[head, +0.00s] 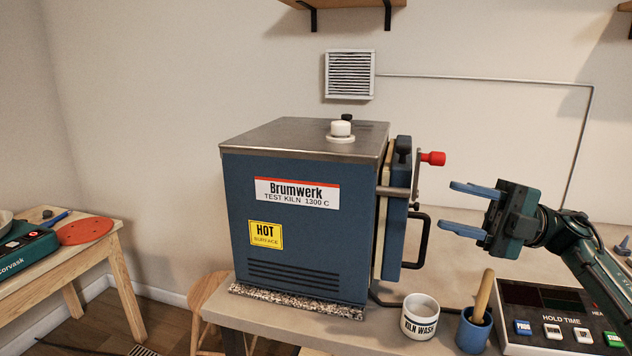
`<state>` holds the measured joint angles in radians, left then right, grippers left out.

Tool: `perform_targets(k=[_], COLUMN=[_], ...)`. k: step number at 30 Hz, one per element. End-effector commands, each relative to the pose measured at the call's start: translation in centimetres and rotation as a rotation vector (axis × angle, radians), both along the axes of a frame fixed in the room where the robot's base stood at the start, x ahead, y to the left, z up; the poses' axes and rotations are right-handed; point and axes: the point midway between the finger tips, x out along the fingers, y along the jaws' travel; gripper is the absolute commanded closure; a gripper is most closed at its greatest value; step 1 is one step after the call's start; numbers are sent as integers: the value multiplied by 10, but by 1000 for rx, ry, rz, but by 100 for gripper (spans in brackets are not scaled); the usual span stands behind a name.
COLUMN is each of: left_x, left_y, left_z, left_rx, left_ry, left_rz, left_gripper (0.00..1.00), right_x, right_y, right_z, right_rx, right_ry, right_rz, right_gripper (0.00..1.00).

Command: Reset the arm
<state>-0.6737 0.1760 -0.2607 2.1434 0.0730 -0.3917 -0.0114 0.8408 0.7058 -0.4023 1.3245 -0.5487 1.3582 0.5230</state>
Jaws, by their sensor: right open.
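My right gripper (462,209) is open and empty. It comes in from the right with its two blue fingers pointing left, in front of the kiln door side and apart from the door handle in the picture. My right arm (593,278) runs to the lower right edge. The blue Brumwerk test kiln (300,219) stands on the table. Its door (393,220) is at the right side, with a black handle (422,240) and a red-knobbed latch (432,158). The door looks closed or nearly so. My left gripper is not in view.
A white kiln wash cup (419,318) and a blue pot (473,331) with a wooden handle stand at the table's front. A control box (550,316) with several buttons sits below my right arm. A wooden table (60,258) is at the left, a stool (207,300) below the kiln.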

Motion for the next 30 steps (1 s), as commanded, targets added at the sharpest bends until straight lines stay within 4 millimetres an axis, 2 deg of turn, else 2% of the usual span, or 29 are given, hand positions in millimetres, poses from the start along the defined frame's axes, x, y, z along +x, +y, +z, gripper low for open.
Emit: perform_targets(k=[3,8,14,17,20,21,24,27,30], left_x=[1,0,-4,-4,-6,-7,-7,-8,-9], left_y=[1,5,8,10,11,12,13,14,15], left_z=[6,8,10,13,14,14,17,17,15], left_rx=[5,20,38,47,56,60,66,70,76], left_ry=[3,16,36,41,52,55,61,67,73], left_rz=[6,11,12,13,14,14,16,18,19], left_gripper=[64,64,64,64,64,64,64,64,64], right_x=[5,8,-7,-28,-63,-80,-126,-170,-202], right_y=[24,49,64,65,65,66,67,69,71], right_z=[-28,-76,-161,-212,-264,-283,-326,-355,-372], right_rx=[135,320,495,532,529,519,468,407,356], right_ry=[101,290,642,850,1073,1162,1376,1547,1659], right_rz=[-68,-224,-517,-682,-845,-906,-1038,-1133,-1187], right_gripper=[57,57,57,57,57,57,57,57,57])
